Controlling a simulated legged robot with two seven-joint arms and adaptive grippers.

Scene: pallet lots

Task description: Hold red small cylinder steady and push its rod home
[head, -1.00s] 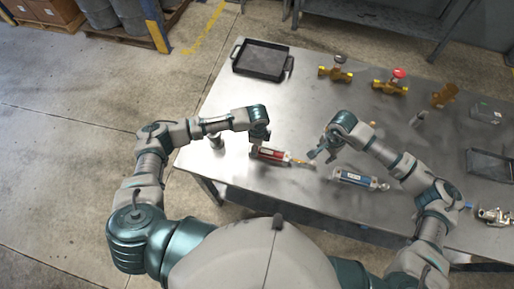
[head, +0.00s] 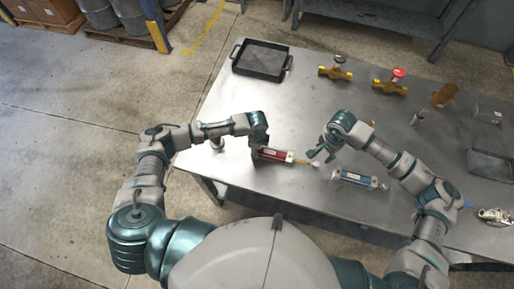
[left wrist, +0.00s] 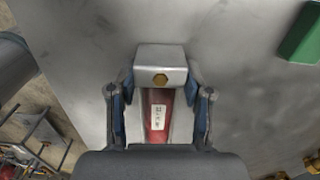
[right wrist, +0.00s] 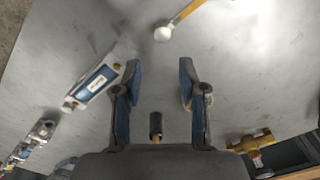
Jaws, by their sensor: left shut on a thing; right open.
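The red small cylinder (head: 274,154) lies on the metal table near its front edge. Its tan rod (head: 301,161) sticks out to the right and ends in a pale ball (head: 315,166). My left gripper (head: 259,142) is shut on the end of the red cylinder away from the rod. In the left wrist view the red body (left wrist: 158,125) and its grey end block (left wrist: 161,62) show between the fingers. My right gripper (head: 314,153) is open and empty, above the table near the rod end. In the right wrist view the pale ball (right wrist: 163,34) is beyond the open fingers (right wrist: 158,75), apart from them.
A blue cylinder (head: 357,179) lies right of the rod end. A black tray (head: 260,60) and brass valves (head: 335,69) stand farther back. A dark tray (head: 491,165) is at the right. The table's middle is largely clear.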

